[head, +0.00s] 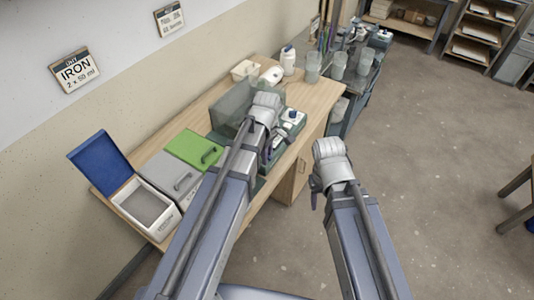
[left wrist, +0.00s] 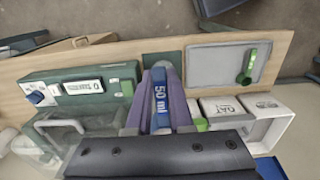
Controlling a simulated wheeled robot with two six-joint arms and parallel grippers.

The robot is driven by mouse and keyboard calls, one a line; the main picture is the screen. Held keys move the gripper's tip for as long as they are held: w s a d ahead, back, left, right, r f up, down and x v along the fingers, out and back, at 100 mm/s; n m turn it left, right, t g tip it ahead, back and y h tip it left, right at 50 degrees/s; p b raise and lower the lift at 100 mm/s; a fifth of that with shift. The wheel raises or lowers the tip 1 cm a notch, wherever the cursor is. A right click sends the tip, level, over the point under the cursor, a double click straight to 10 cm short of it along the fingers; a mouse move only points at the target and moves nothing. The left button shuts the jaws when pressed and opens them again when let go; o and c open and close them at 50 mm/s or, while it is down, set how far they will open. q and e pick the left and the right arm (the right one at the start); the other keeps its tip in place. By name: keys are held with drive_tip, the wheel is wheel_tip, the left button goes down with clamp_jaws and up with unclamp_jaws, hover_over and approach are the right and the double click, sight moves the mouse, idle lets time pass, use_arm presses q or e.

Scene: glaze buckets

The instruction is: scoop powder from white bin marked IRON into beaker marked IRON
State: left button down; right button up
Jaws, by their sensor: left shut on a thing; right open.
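My left gripper (head: 274,150) is over the wooden table beside the green scale. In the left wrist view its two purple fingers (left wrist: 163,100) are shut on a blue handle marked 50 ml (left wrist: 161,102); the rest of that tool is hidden. A white bin (head: 147,207) with its blue lid (head: 98,161) open stands at the table's left end, holding grey powder. Its label is too small to read. My right gripper (head: 315,190) is open and empty, off the table's front edge. I cannot tell which beaker is marked IRON.
A grey-lidded bin (head: 172,175) and a green-lidded bin (head: 194,149) stand beside the open bin. A clear box (head: 232,103) is by the scale. Clear beakers (head: 312,68) stand farther right. A green tool (left wrist: 247,66) lies on a grey tray (left wrist: 212,68). A wall sign (head: 76,71) reads IRON 2 x 50 ml.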

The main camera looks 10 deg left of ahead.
use_arm(q)
drive_tip(key=shift+f+b, duration=2.35)
drive_tip(key=shift+f, duration=0.05)
drive_tip(key=shift+w+a+r+g+h+p, duration=0.1)
drive_tip(key=shift+a+r+g+h+p, duration=0.15)
drive_tip(key=shift+r+h+p, duration=0.35)
drive_tip(key=shift+w+a+r+g+h+p, duration=0.15)
drive_tip(key=shift+r+g+h+p, duration=0.15)
drive_tip(key=shift+r+h, duration=0.5)
drive_tip(key=shift+s+a+r+g+h+p, duration=0.1)
drive_tip(key=shift+a+r+g+h+p, duration=0.25)
drive_tip(key=shift+r+h, duration=0.35)
drive_tip(key=shift+w+r+g+h, duration=0.1)
drive_tip(key=shift+r+g+h, duration=0.2)
drive_tip(key=shift+r+h, duration=0.75)
drive_tip(key=shift+d+f, duration=0.1)
drive_tip(key=shift+d, duration=0.05)
drive_tip(key=shift+d, duration=0.2)
